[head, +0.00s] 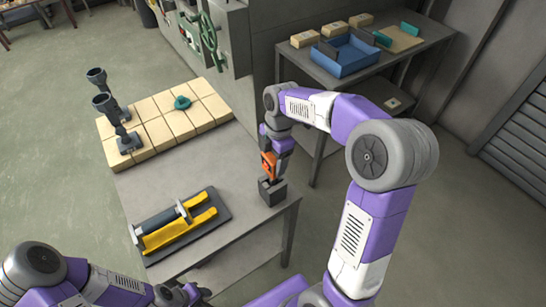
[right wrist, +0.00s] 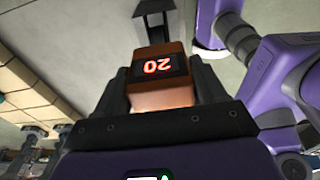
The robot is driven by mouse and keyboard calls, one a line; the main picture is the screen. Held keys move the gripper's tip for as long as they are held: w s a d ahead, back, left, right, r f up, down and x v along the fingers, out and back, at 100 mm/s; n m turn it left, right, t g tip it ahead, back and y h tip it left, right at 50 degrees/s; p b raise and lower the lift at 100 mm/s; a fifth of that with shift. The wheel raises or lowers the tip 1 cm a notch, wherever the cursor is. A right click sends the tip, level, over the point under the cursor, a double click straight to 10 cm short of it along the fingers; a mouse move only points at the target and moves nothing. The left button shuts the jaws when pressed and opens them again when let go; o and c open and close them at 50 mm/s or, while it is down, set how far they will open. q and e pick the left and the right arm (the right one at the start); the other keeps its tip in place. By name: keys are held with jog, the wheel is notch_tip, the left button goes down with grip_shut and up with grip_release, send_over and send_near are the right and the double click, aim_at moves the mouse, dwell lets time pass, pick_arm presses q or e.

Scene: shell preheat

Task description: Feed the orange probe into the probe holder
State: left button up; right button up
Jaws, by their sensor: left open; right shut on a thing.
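The orange probe (head: 268,166) is upright in my right gripper (head: 270,155), directly above the dark grey probe holder (head: 272,192) at the table's right corner. Its lower end meets the holder's top in the picture; I cannot tell whether it is inside or just above. In the right wrist view, the jaws (right wrist: 165,92) are shut on the probe (right wrist: 160,70), whose small screen shows lit red digits. A dark grey part shows beyond the probe there; I cannot tell what it is. My left gripper (head: 182,294) is open and empty at the bottom edge, away from the holder.
A dark tray (head: 222,214) with yellow and grey tools lies on the near part of the table (head: 245,170). Tan blocks (head: 205,105) with a teal part and dark stands (head: 128,143) are at the back left. A side table (head: 430,55) holds a blue bin (head: 345,62).

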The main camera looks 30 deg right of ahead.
jog(key=shift+f+b, duration=1.3)
jog(key=shift+f, duration=0.7)
jog(key=o, duration=1.2)
jog(key=r, duration=0.2)
jog(key=r+p, duration=0.1)
jog(key=r, duration=0.2)
jog(key=d+r, duration=0.1)
jog(key=r, duration=0.1)
jog(key=shift+r, duration=0.3)
jog(key=shift+f, duration=0.1)
